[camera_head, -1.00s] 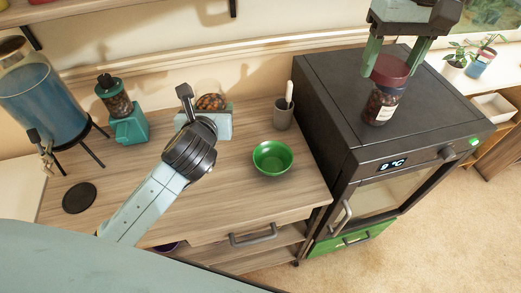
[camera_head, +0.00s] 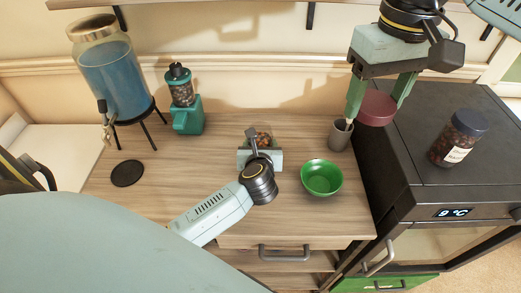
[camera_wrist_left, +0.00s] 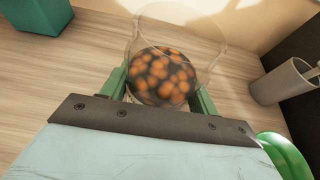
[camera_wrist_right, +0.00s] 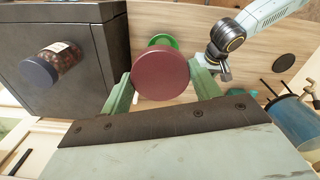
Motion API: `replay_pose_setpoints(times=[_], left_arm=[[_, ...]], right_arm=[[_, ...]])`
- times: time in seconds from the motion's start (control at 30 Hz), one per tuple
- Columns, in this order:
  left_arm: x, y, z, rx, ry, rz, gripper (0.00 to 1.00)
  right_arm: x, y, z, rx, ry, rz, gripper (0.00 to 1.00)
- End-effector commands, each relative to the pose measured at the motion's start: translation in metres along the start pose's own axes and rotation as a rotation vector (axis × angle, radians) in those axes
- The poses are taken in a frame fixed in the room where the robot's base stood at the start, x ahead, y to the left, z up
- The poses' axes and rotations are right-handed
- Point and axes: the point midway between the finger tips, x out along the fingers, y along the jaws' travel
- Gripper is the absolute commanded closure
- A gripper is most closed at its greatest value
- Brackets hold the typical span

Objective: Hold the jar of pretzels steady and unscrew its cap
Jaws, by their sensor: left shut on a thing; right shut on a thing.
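The pretzel jar (camera_wrist_left: 163,75) is clear glass with brown-orange contents, upright, its open top uncovered in the left wrist view. My left gripper (camera_wrist_left: 160,92) is shut around its sides. In the head view the jar (camera_head: 264,138) is largely hidden by my left gripper (camera_head: 260,150), over the counter. My right gripper (camera_head: 378,100) is shut on a round maroon cap (camera_head: 377,108), held apart from the jar, up and to its right, near the counter's right end. The cap also fills the middle of the right wrist view (camera_wrist_right: 160,72).
A green bowl (camera_head: 322,177) and a grey cup (camera_head: 339,135) stand on the counter (camera_head: 210,165). A dark-lidded jar (camera_head: 459,138) stands on the black appliance (camera_head: 400,165) at right. A blue dispenser (camera_head: 115,80) and teal grinder (camera_head: 187,110) stand left. The front middle counter is clear.

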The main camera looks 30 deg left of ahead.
Motion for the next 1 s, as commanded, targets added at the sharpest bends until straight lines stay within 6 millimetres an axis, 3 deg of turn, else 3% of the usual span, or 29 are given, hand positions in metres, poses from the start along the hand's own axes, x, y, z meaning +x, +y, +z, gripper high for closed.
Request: replay_pose_setpoints(times=[0.1, 0.5, 0.53, 0.7, 1.0], left_arm=[[0.0053, -0.0001, -0.0108, -0.001, -0.002, 0.000, 1.00], [0.0068, -0.0005, -0.0150, -0.002, -0.002, -0.002, 1.00], [0.0067, -0.0003, -0.0154, -0.001, -0.001, -0.001, 0.37], [0.0064, -0.0002, -0.0149, -0.001, -0.001, -0.001, 0.18], [0.0055, -0.0001, -0.0121, -0.001, -0.001, -0.001, 0.18]], right_arm=[[0.0044, 0.0001, 0.0001, 0.001, 0.000, 0.000, 0.65], [0.0065, 0.0002, 0.0001, 0.001, 0.000, 0.000, 0.65], [0.0061, 0.0002, 0.0001, 0.001, 0.000, 0.000, 0.65], [0.0056, 0.0002, 0.0001, 0.001, 0.000, 0.000, 0.65], [0.0038, 0.0002, 0.0001, 0.001, 0.000, 0.000, 0.65]])
